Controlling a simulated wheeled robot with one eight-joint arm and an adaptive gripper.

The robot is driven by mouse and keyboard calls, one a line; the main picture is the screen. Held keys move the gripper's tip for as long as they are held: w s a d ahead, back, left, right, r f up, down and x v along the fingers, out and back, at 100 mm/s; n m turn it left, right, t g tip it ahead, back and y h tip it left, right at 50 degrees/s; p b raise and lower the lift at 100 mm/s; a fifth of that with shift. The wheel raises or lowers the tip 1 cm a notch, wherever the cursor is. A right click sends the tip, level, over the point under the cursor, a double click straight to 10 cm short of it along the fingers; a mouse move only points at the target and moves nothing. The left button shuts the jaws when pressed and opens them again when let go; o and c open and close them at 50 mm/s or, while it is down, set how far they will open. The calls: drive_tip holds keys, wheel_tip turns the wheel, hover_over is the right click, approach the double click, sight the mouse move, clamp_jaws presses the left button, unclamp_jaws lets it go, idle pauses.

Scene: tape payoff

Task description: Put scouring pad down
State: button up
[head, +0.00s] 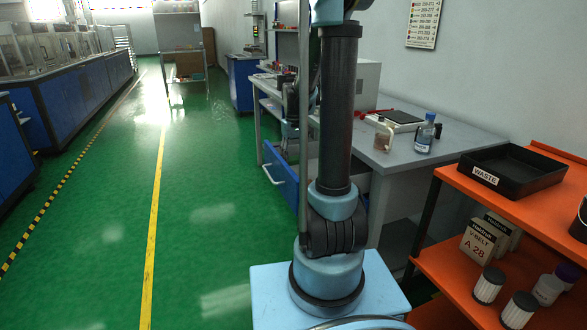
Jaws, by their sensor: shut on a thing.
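I cannot make out a scouring pad in the head view. My gripper does not show clearly; my own upright arm links stand in the middle of the picture and hide part of the workbench and whatever is behind them. The grey workbench (455,143) stands behind and right of my arm, with an open blue drawer (284,186) on its left side.
A blue-capped bottle (425,134) and a flat scale-like device (402,118) stand on the bench. An orange shelf (452,178) at right holds a black WASTE tray (505,182), a V-belt box (479,243) and several jars. The green floor at left is clear.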

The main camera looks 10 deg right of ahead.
sight(294, 158)
drive_tip(key=shift+f, duration=2)
drive_tip(key=shift+f, duration=0.15)
drive_tip(key=o, duration=1.3)
wheel_tip(294, 158, up, 12)
drive_tip(key=shift+r, duration=0.15)
drive_tip(key=shift+s, duration=0.15)
